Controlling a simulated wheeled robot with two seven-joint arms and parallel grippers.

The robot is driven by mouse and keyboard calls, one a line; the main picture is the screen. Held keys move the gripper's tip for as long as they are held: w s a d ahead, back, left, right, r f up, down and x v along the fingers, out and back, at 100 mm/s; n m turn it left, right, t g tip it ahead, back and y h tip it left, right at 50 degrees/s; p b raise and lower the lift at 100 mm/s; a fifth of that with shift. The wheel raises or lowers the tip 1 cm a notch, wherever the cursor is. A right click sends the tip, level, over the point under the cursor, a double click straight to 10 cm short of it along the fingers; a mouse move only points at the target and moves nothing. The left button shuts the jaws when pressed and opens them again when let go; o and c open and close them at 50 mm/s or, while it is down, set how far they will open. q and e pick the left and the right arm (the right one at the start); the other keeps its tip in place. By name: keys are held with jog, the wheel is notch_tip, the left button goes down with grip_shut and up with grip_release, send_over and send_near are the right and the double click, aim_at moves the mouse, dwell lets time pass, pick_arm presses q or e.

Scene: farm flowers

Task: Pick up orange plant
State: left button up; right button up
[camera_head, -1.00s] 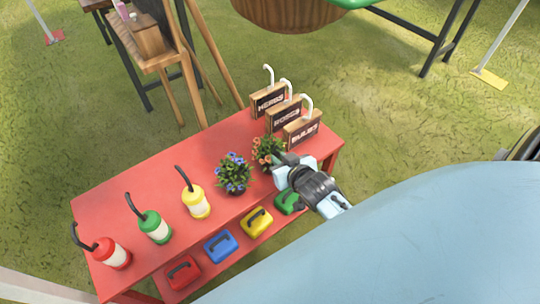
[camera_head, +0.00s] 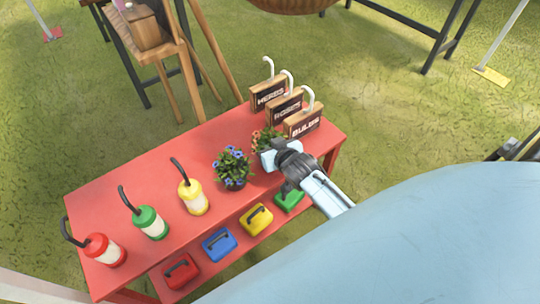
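The orange plant (camera_head: 263,139) is a small bushy plant with orange flowers on the red table (camera_head: 135,190), in front of the wooden signs. My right gripper (camera_head: 268,157) is right at it, on its near right side, and hides its lower part and pot. The fingertips are partly lost against the plant, so I cannot tell whether they are open or shut on it. My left gripper is not in view.
A blue-flowered plant (camera_head: 232,168) stands close on the left. Signs (camera_head: 304,121) with white hooks stand behind. Coloured boxes (camera_head: 219,244) sit on the lower shelf.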

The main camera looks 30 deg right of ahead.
grip_shut()
jog(key=shift+r, duration=0.1)
dwell(0.4)
